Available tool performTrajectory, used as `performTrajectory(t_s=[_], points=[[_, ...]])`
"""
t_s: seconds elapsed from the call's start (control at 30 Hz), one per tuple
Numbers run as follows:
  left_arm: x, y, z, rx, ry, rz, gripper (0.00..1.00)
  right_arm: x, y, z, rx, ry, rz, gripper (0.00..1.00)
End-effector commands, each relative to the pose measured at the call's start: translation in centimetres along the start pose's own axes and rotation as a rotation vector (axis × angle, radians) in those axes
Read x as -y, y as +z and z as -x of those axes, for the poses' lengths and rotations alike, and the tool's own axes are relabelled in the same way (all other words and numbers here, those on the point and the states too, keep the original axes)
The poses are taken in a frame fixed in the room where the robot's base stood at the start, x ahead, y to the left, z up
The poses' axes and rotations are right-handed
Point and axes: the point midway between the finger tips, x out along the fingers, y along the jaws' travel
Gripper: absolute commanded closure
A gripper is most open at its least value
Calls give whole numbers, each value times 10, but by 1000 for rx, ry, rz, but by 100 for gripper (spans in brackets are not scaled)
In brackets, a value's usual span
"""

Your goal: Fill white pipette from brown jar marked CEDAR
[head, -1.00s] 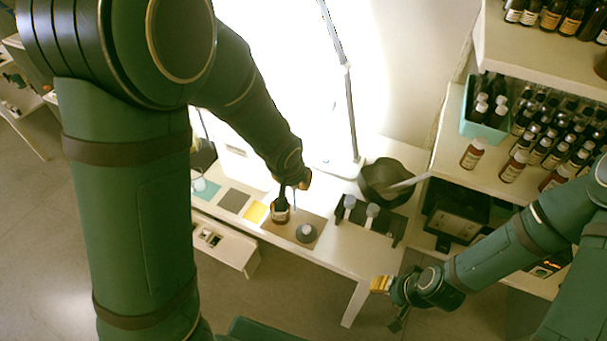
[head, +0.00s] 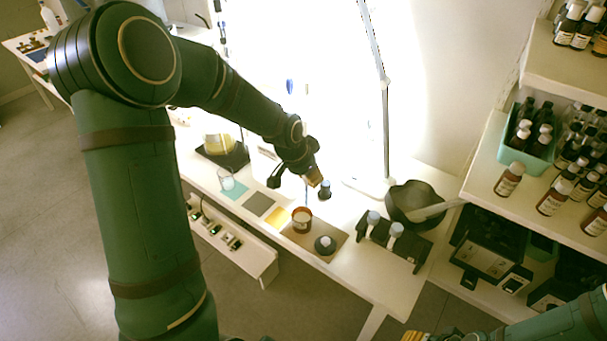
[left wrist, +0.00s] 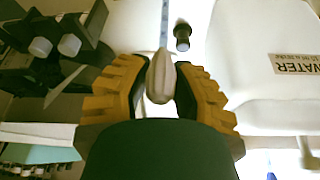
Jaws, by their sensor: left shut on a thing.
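My left gripper (head: 314,178) is above and just behind the brown jar (head: 302,222). It is shut on the white pipette, whose pale bulb (left wrist: 161,78) sits between the yellow-and-black fingers in the left wrist view. A thin bluish stem (left wrist: 163,25) runs on from the bulb. In the head view, the stem hangs down toward the open jar; whether its tip is inside I cannot tell. The jar stands on a brown mat (head: 299,247); its label is too small to read. My right gripper (head: 428,336) is cut off at the bottom edge.
A round black-topped item (head: 324,245) shares the mat. A small dark item (head: 325,190) stands behind the jar. A dark rack (head: 408,249) holds pale-topped pieces, with a dark mortar (head: 410,199) behind. Several bottles fill the right shelves. A white container (left wrist: 265,65) reads WATER.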

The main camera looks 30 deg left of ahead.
Motion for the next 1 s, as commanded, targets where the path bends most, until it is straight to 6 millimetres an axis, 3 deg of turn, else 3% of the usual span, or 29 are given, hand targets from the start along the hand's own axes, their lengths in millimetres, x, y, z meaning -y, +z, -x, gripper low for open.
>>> performTrajectory(t_s=[0.2,0.67,1.0], points=[[15,2,4,1,10,-22,83,-1,2,-3,4,0,1,53],[16,2,6,-1,11,-26,83,-2,2,-4,4,0,1,53],[16,8,-8,0,11,-25,83,-6,3,-14,5,0,2,53]])
